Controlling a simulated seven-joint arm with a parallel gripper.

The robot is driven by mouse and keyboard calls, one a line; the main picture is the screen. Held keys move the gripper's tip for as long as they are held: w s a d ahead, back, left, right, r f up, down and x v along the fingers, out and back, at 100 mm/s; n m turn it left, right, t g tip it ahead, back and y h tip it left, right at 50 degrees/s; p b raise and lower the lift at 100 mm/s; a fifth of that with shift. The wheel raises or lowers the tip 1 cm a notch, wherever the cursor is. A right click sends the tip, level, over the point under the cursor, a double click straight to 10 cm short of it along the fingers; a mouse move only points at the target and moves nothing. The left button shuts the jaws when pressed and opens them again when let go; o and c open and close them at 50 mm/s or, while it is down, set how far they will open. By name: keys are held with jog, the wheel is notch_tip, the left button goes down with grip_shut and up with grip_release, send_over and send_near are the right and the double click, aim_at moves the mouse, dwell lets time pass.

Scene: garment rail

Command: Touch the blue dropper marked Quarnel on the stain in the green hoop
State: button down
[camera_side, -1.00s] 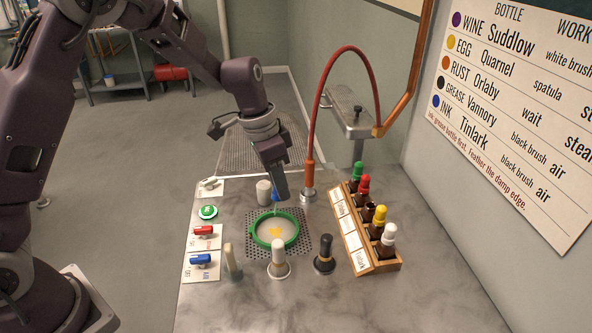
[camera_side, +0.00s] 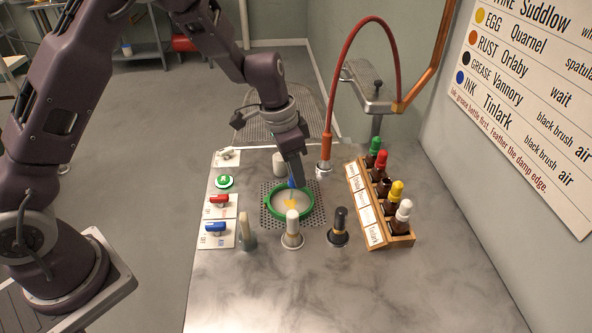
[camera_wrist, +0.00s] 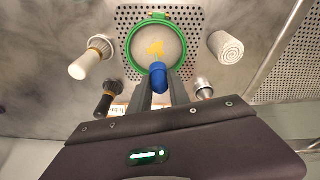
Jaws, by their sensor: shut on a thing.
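My gripper (camera_side: 296,180) is shut on the blue dropper (camera_side: 291,184), pointing down over the far part of the green hoop (camera_side: 270,209). The hoop lies on a perforated plate and holds pale cloth with a yellow stain (camera_side: 289,204). In the wrist view the blue dropper (camera_wrist: 159,78) shows between my fingers, overlapping the hoop's near edge. Its rounded end lies just short of the yellow stain (camera_wrist: 155,48) in that view; I cannot tell whether it touches the cloth. No marking on the dropper is legible.
A wooden rack (camera_side: 372,228) holds brown bottles with green, red, yellow and white caps; one middle bottle is uncapped. A white-topped tool (camera_side: 292,228), a black one (camera_side: 339,226) and a pale cylinder (camera_side: 279,164) stand around the hoop. Switches line the left edge. A wall chart lists Quarnel beside egg.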

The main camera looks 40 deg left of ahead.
jog(key=shift+f, duration=0.55)
dwell(0.4)
jog(key=shift+r, duration=0.15)
dwell(0.4)
jog(key=shift+w+d+v, duration=0.15)
jog(key=shift+v, duration=0.95)
jog(key=shift+w+d+v, duration=0.15)
jog(key=shift+d+v, duration=0.05)
jog(key=shift+v, duration=0.9)
jog(key=shift+w+d+v, duration=0.15)
jog(key=shift+v, duration=1)
jog(key=shift+r, duration=0.1)
